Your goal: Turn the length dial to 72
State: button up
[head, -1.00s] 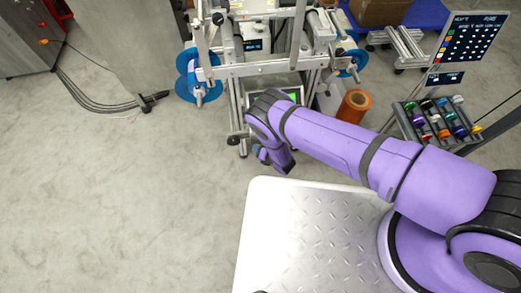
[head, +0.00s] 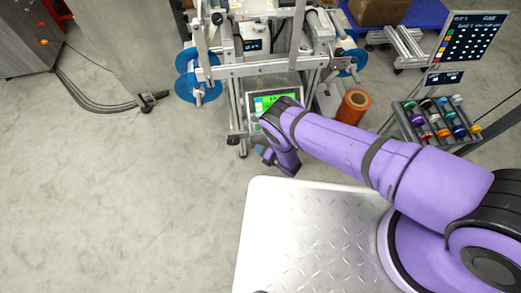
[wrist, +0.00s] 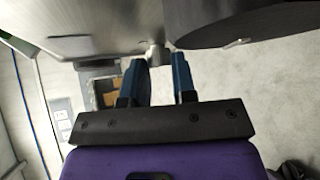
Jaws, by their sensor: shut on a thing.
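The labelling machine (head: 262,68) stands ahead with a lit green screen (head: 262,100), partly covered by my arm. In the wrist view a small grey knob (wrist: 156,56), which I take for the length dial, sticks out below a metal panel. My gripper (wrist: 162,62) has its two blue fingers on either side of this knob, shut on it at the tips. The fingers hide part of it, and no number can be read on it. In the head view my gripper (head: 265,155) shows small, in front of the machine's lower frame; the knob is hidden there.
A large dark round part (wrist: 250,22) hangs close to the right finger in the wrist view. Blue reels (head: 190,80) flank the machine. An orange roll (head: 354,106) and a rack of coloured rolls (head: 438,118) stand at right. The floor at left is mostly clear.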

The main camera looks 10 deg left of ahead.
jog(key=shift+f+m+y, duration=0.1)
jog(key=shift+m+y, duration=0.5)
jog(key=shift+y, duration=0.1)
jog(key=o, duration=0.9)
jog(key=shift+o, duration=0.2)
jog(key=shift+d, duration=0.1)
jog(key=v, duration=1)
jog(key=shift+s+d, duration=0.25)
jog(key=shift+d, duration=0.05)
